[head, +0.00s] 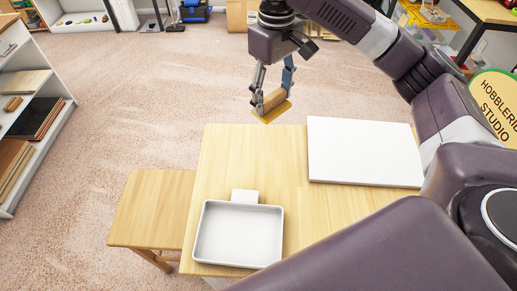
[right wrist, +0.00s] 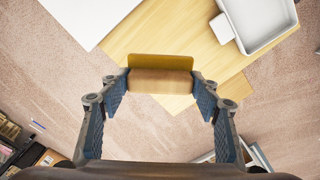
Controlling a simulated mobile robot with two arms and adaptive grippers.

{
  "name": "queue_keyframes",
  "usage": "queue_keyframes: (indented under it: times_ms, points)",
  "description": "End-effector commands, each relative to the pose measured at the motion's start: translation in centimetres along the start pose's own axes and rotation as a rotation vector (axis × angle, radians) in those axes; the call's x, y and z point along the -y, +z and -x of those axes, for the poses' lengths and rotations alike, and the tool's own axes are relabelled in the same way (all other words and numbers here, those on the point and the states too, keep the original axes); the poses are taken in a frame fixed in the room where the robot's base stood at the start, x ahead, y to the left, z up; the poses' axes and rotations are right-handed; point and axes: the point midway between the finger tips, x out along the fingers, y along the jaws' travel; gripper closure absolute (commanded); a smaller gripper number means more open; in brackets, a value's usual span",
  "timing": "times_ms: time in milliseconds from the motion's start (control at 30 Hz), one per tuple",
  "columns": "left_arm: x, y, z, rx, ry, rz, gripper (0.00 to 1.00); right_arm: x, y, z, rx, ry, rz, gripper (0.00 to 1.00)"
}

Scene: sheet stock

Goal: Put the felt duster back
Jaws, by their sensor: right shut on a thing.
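The felt duster (head: 273,104), a wooden block with a yellow felt face, is held in the air beyond the far edge of the table (head: 230,155). My right gripper (head: 271,96) is shut on it, with one finger on each end of the block. In the right wrist view the duster (right wrist: 160,82) sits between the fingertips, its yellow felt at the far side. A shallow white tray (head: 281,238) with a small tab stands empty at the table's near left. My left gripper is not in view.
A thick white board (head: 365,152) lies on the right half of the table. A lower wooden surface (head: 152,208) adjoins the table's left side. Shelves (head: 60,112) with panels stand far left. The table's left and middle are bare around the tray.

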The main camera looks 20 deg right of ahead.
Motion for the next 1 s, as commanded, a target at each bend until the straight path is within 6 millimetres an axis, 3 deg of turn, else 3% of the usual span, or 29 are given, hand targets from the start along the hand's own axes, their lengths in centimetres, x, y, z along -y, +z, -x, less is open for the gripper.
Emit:
queue_keyframes:
  times_ms: [33, 200, 400, 1000]
  points:
    - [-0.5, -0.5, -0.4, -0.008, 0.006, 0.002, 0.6, 0.1, 0.1, -1.7, 0.007, -0.003, 0.001, 0.67]
    - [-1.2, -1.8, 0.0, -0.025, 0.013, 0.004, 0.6, 0.0, 0.2, -5.9, 0.006, -0.001, -0.001, 0.67]
    - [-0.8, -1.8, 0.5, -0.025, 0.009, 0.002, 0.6, 0.0, 0.2, -10.9, 0.005, 0.0, -0.001, 0.67]
    - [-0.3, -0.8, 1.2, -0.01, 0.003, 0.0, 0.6, 0.0, 0.1, -17.8, 0.001, 0.001, 0.0, 0.67]
